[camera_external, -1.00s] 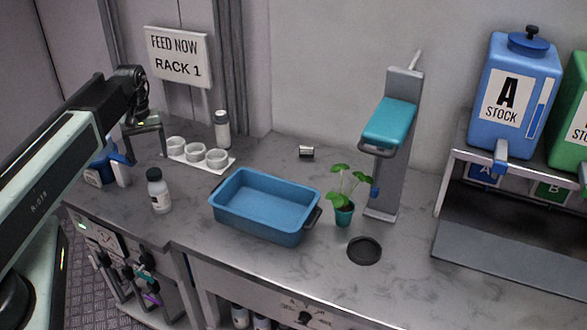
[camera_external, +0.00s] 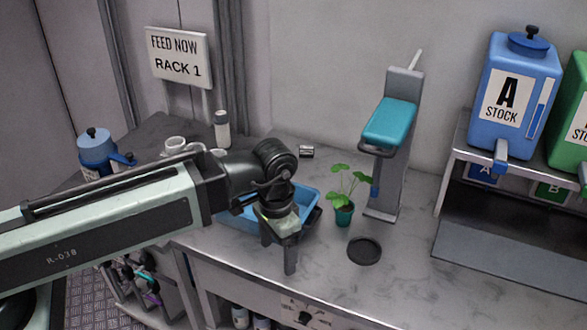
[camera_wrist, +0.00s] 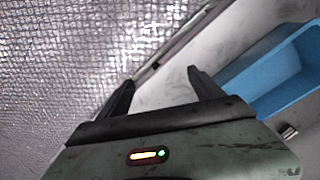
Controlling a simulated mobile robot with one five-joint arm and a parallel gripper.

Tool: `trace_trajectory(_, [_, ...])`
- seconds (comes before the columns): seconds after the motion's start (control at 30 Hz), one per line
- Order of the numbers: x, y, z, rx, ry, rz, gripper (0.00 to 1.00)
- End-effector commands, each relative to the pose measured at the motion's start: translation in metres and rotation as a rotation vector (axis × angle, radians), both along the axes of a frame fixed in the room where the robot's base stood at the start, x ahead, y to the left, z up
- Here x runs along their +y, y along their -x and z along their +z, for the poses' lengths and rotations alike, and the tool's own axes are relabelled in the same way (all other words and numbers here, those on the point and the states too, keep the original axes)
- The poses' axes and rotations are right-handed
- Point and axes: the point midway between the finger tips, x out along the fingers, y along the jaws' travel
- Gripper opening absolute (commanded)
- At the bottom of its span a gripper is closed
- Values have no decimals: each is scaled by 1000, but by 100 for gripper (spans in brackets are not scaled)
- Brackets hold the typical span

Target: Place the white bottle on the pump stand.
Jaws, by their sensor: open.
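A white bottle with a grey cap (camera_external: 222,130) stands upright at the back of the counter. A second pale bottle with a dark cap, seen earlier on the front left of the counter, is hidden behind my arm. A grey upright stand (camera_external: 386,195) with a teal lever-like part (camera_external: 390,123) stands right of the middle; I take it for the pump stand. My gripper (camera_external: 277,248) is open and points down at the tray's front side. In the wrist view its fingers (camera_wrist: 163,88) are apart with nothing between them, over the counter's front edge.
A blue tray (camera_external: 309,196), partly covered by my arm, also shows in the wrist view (camera_wrist: 275,72). White cups (camera_external: 175,145) and a blue jug (camera_external: 95,150) are at left.

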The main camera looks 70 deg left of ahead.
Motion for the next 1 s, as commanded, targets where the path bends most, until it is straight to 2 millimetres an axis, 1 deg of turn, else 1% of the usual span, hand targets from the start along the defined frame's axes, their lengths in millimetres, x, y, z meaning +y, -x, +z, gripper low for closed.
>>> trace_trajectory(0.03, [-33,3,0,0,-1,-83,76])
trace_trajectory(0.1, [-65,6,0,0,-1,-169,76])
trace_trajectory(0.2, [-88,8,0,0,-1,-235,76])
trace_trajectory(0.27, [-93,9,0,0,-1,-249,76])
trace_trajectory(0.3, [-94,9,0,0,-1,-252,80])
trace_trajectory(0.6, [-92,8,0,0,0,-247,80])
trace_trajectory(0.67, [-88,7,-1,1,1,-234,80])
trace_trajectory(0.73, [-71,4,-5,1,8,-179,80])
trace_trajectory(0.77, [-58,2,-8,1,12,-137,80])
trace_trajectory(0.87, [8,-2,-20,1,39,73,80])
trace_trajectory(0.9, [40,0,-25,0,52,177,80])
trace_trajectory(0.97, [90,6,-32,-1,74,336,80])
trace_trajectory(1.0, [122,13,-36,-3,87,440,80])
